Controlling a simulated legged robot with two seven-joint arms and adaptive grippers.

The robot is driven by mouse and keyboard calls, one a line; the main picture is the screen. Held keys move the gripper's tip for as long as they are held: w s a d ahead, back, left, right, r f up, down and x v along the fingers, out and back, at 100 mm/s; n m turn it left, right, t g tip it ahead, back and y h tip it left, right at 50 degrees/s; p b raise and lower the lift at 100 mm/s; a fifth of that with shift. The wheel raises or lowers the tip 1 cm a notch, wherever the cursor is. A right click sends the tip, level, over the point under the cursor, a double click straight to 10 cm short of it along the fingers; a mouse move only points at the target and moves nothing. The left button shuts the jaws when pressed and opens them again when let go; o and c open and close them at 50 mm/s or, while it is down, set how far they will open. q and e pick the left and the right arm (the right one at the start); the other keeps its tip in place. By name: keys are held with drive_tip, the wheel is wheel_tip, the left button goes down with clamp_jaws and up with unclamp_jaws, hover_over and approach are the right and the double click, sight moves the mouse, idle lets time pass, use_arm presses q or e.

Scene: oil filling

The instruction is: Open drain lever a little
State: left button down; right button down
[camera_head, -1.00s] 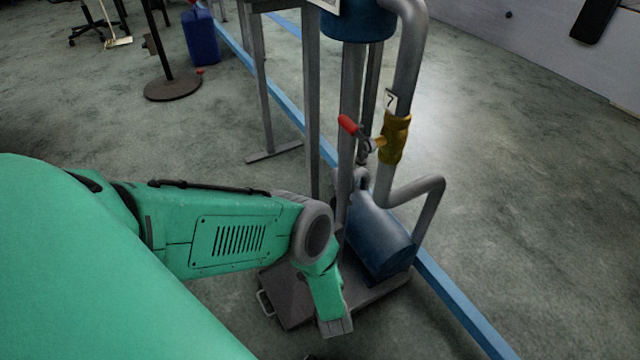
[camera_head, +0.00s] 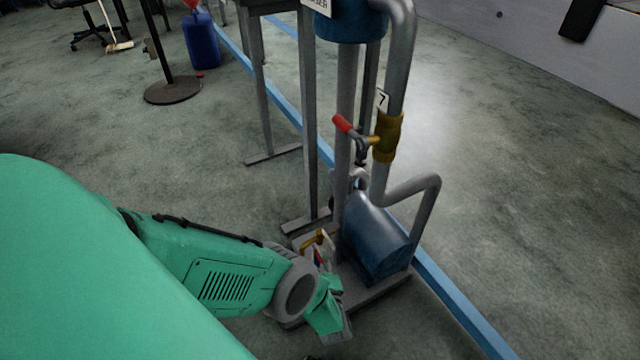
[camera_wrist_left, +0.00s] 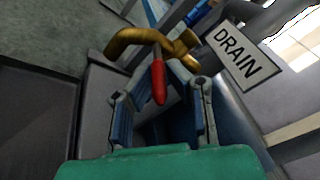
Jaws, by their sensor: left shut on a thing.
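The drain valve is a brass fitting with a red lever. In the head view the brass valve (camera_head: 314,240) and a bit of the red lever (camera_head: 318,257) show low beside the pump base, just past my left wrist. In the left wrist view the red lever (camera_wrist_left: 158,82) points toward me between the fingers of my left gripper (camera_wrist_left: 160,100), below the brass valve (camera_wrist_left: 140,38). A white DRAIN sign (camera_wrist_left: 241,57) is right of the valve.
A blue pump (camera_head: 375,240) stands on a grey base beside the valve. Above it, another red-handled brass valve (camera_head: 386,137) sits on a vertical pipe. Grey metal legs (camera_head: 308,120) stand close behind. A blue canister (camera_head: 201,40) is far back; floor at right is clear.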

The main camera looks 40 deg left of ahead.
use_arm(q)
drive_tip(key=shift+f+y, duration=0.2)
drive_tip(key=shift+y, duration=0.1)
idle(0.4)
drive_tip(key=c, duration=1.6)
unclamp_jaws()
drive_tip(key=shift+s, duration=0.1)
drive_tip(key=v, duration=0.7)
drive_tip(key=shift+s+d+f, duration=0.15)
